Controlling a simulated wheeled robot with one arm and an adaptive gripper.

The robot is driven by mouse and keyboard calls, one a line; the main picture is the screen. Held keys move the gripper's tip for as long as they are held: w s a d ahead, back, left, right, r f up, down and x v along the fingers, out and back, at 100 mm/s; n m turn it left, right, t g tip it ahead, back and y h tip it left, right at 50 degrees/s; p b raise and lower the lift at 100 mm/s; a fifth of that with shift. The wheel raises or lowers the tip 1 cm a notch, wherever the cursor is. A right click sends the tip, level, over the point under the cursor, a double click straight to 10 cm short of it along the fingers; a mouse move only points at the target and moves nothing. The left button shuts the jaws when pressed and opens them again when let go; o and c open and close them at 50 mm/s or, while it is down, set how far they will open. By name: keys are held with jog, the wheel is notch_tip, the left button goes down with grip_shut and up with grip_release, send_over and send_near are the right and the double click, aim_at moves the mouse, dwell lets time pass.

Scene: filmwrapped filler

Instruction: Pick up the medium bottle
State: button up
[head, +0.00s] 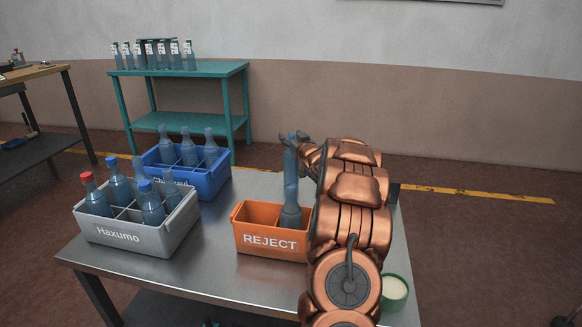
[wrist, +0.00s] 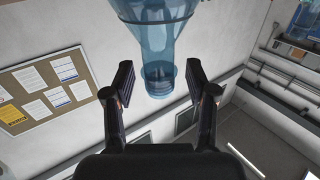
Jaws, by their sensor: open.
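A tall blue bottle (head: 291,190) stands upright in the orange REJECT bin (head: 262,242), in front of my arm in the head view. My gripper (head: 297,141) is at the top of this bottle. In the wrist view a translucent blue bottle (wrist: 155,22) has its neck end between the two fingers of my gripper (wrist: 159,82). The fingers are open, with a gap on each side of the neck. I cannot tell whether this bottle is the medium one. My arm hides the right part of the bin.
A grey Haxumo crate (head: 120,236) and a blue crate (head: 208,184) hold several bottles on the metal table (head: 215,265). A green-rimmed round container (head: 395,288) sits right of my arm. Several bottles stand on the teal table (head: 210,69) behind.

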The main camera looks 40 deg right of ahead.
jog(key=shift+c, duration=0.5)
grip_shut()
